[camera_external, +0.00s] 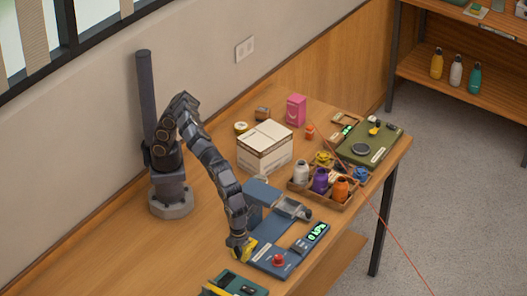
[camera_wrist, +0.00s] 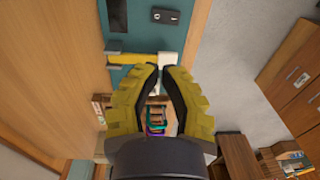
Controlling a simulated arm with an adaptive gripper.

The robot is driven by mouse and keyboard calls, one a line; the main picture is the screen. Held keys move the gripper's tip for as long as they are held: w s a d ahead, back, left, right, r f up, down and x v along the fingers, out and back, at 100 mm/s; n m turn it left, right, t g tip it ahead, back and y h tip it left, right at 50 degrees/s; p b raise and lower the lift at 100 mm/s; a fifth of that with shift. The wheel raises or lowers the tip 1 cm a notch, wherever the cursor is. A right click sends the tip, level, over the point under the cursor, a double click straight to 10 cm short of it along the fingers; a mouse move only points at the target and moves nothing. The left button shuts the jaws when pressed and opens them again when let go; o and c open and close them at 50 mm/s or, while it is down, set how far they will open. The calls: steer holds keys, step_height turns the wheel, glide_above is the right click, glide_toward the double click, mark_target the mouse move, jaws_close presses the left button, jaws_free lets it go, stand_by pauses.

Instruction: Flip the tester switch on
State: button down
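A teal box (camera_external: 226,278) is at the bottom edge of the external view, partly cut off. The wrist view shows a teal panel (camera_wrist: 142,38) with a black rocker switch (camera_wrist: 165,16) bearing white marks; I cannot tell its on or off position. A yellow strip (camera_wrist: 128,61) runs along the panel's near edge. My gripper (camera_external: 238,246) points down beside the blue device, a little beyond the teal box. In the wrist view my gripper (camera_wrist: 161,70) has its yellow fingertips together, with nothing seen held, on the near side of the switch.
A blue device (camera_external: 263,262) with a red knob (camera_external: 278,260) and lit green display (camera_external: 317,232) stands beside my gripper. A white carton (camera_external: 263,150), a bottle tray (camera_external: 327,204) and a green scale (camera_external: 383,150) are farther back. Bare wood lies left of my gripper.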

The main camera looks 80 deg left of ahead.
mark_target(249, 292)
steer(key=shift+w+r+t+h, duration=0.25)
steer(key=shift+w+t+h, duration=0.05)
steer(key=shift+t+h, duration=0.1)
steer(key=shift+f, duration=0.1)
steer(key=f, duration=0.4)
steer(key=w+d+f, duration=0.1)
steer(key=f, duration=0.8)
steer(key=shift+w+d+f, duration=0.25)
steer(key=shift+f, duration=0.1)
steer(key=shift+f, duration=0.1)
steer(key=shift+s+f, duration=0.1)
steer(key=shift+d+f+g+y, duration=0.15)
steer(key=shift+f+g+y, duration=0.15)
steer(key=shift+g+y, duration=0.25)
